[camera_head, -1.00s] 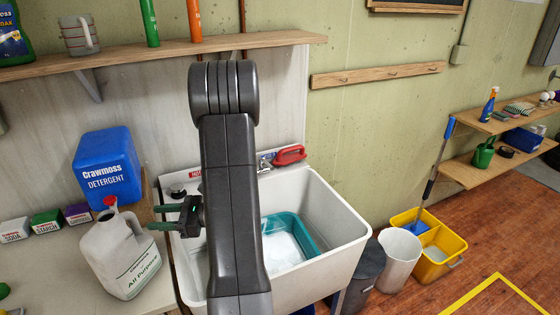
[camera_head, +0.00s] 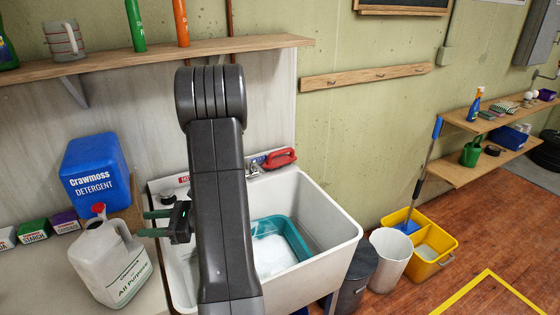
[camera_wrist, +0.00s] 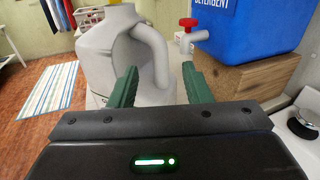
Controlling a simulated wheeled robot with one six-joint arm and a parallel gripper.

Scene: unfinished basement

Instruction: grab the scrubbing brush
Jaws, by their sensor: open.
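A red object with a looped handle, which looks like the scrubbing brush (camera_head: 280,158), lies on the back ledge of the white sink (camera_head: 345,236), right beside the faucet. Its bristles cannot be made out. My gripper (camera_head: 157,223) is open and empty, left of my arm and over the sink's left side, well apart from the red object. In the wrist view, its two green fingers (camera_wrist: 158,86) point at the white jug (camera_wrist: 122,50), with nothing clearly held between them. The red object is not in the wrist view.
The white jug (camera_head: 110,268) and blue detergent container (camera_head: 96,175) stand left of the sink. A teal basin (camera_head: 291,237) sits inside the sink. A wooden shelf (camera_head: 140,58) runs above. A grey bin (camera_head: 357,278), white bin (camera_head: 391,262) and yellow bucket (camera_head: 440,262) stand to the right.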

